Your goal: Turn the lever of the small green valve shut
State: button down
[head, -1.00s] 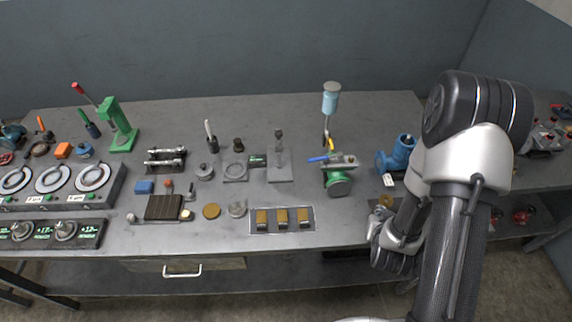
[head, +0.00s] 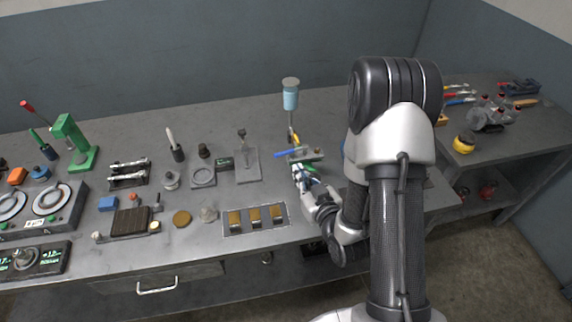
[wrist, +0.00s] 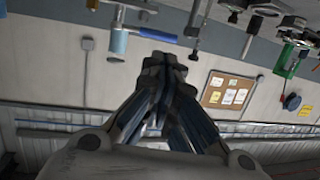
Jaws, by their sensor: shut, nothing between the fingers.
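The small green valve (head: 309,169) is on the bench right of centre, mostly hidden behind my gripper. Its blue lever (head: 288,153) points left across the valve in the head view. The lever also shows in the wrist view (wrist: 158,35), just beyond the fingertips. My gripper (head: 298,170) is at the front of the valve, below and close to the lever. In the wrist view my gripper (wrist: 165,62) has its fingers together with nothing between them. I cannot tell whether the fingertips touch the lever or the valve.
A light blue cylinder (head: 291,95) on a thin stem stands behind the valve. A grey stand (head: 247,165) is to the left. My arm hides the bench right of the valve.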

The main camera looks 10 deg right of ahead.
aim_at(290, 151)
jog(key=b+x, duration=0.4)
jog(key=x, duration=0.6)
jog(key=shift+b+x, duration=0.65)
jog(key=shift+x, duration=0.2)
jog(key=shift+s+a, duration=0.1)
jog(key=shift+a, duration=0.1)
